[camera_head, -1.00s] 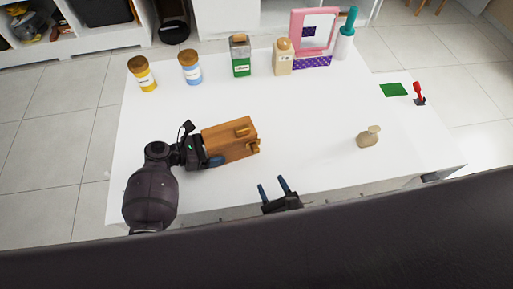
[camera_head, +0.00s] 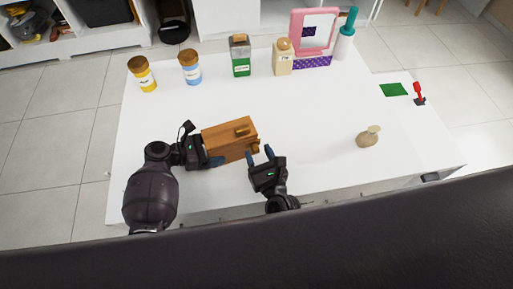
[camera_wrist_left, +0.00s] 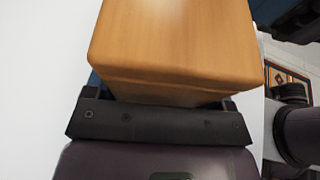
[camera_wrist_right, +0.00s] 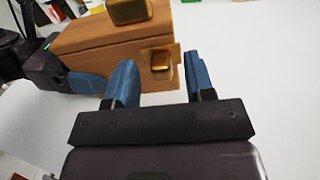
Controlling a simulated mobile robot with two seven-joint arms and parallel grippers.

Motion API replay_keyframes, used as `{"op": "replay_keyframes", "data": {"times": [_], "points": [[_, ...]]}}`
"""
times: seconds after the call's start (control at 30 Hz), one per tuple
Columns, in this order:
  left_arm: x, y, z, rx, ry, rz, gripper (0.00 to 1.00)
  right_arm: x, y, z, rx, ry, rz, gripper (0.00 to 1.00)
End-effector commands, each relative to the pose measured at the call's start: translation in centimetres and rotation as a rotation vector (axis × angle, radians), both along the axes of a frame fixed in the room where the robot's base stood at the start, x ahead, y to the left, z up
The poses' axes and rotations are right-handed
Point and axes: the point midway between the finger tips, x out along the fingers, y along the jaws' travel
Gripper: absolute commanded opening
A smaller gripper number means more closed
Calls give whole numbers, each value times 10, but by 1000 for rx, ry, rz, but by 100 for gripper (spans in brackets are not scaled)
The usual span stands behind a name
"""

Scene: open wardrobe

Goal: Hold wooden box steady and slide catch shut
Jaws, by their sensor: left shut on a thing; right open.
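The wooden box (camera_head: 226,141) stands on the white table, with a raised piece on its lid. My left gripper (camera_head: 208,153) is shut on the box from its left end; the box fills the left wrist view (camera_wrist_left: 175,45). The catch (camera_wrist_right: 161,62), a small wooden block with a brass-coloured face, shows on the box's side in the right wrist view. My right gripper (camera_head: 258,157) is open and empty, close to the box's right front corner. In the right wrist view its fingertips (camera_wrist_right: 160,80) point at the catch, which lies between them in the picture. I cannot tell whether they touch it.
Several jars and containers, such as a yellow jar (camera_head: 144,76), line the back edge, with a pink-framed mirror (camera_head: 314,32). A green pad (camera_head: 393,90) lies at the right. The table's middle right is clear.

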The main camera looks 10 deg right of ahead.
Motion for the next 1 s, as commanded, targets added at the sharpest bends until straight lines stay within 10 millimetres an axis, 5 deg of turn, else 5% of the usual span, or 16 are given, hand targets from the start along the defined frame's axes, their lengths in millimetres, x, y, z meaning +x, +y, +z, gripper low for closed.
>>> {"op": "replay_keyframes", "data": {"times": [0.53,0.83,1.0], "points": [[0,0,0,0,0,1,58,18,4,0,0,0,0,47],[0,0,0,0,0,1,58,18,4,0,0,0,0,1],[0,0,0,0,0,1,58,18,4,0,0,0,0,0]]}}
